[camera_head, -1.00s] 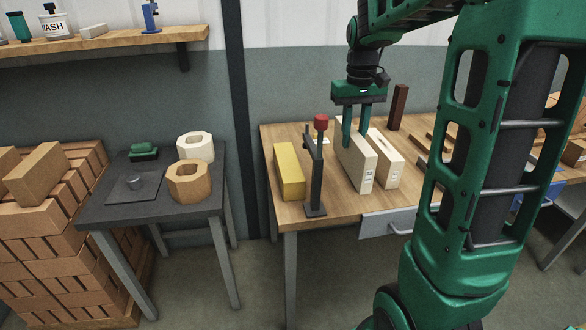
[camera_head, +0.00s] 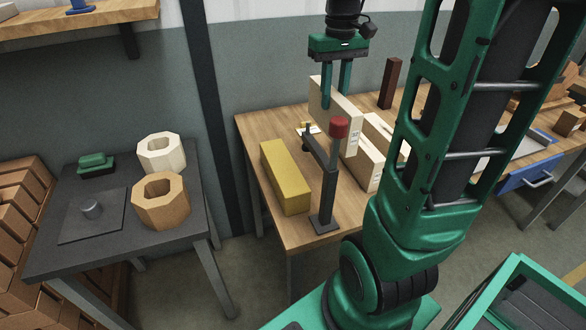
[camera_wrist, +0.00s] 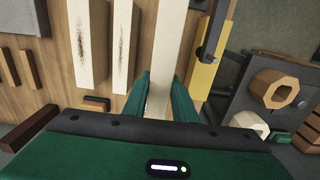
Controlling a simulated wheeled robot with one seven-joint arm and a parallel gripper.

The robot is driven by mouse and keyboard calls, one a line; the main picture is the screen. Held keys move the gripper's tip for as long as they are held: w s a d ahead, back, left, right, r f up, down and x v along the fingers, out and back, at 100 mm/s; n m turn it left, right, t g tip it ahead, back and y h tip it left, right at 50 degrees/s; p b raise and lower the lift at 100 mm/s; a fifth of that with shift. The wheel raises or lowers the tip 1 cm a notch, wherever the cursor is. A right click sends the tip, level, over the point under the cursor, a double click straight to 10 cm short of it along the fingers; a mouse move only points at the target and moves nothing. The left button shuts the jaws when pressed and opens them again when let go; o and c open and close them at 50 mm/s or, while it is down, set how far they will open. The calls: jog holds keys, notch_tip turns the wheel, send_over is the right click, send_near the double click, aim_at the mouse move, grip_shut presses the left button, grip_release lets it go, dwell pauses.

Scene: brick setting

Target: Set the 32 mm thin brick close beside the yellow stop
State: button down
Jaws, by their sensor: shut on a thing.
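My gripper (camera_head: 335,98) is shut on a tall, thin cream brick (camera_head: 352,138), which stands upright between its fingers and appears raised above the wooden table. The wrist view also shows the held brick (camera_wrist: 168,45) between both green fingers. The yellow stop (camera_head: 286,180) is a long yellow block lying on the table, to the left of and apart from the held brick. It also shows in the wrist view (camera_wrist: 202,78), right of the brick. Part of the held brick's lower end is hidden behind a red-knobbed post.
The dark post with a red knob (camera_head: 329,185) stands at the front, between the yellow stop and the held brick in the picture. Other cream bricks (camera_wrist: 88,40) lie beyond on the table. A dark brown block (camera_head: 390,84) stands behind. Table left of the stop is narrow.

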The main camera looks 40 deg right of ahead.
notch_tip(320, 180, down, 14)
jog(key=w+a, duration=0.2)
jog(key=a, duration=0.5)
jog(key=shift+w+a+f, duration=0.15)
jog(key=shift+a+f, duration=0.2)
jog(key=shift+f, duration=0.05)
jog(key=shift+f, duration=0.15)
jog(key=c, duration=1.5)
grip_release()
jog(key=shift+f, duration=0.1)
jog(key=shift+o, duration=0.2)
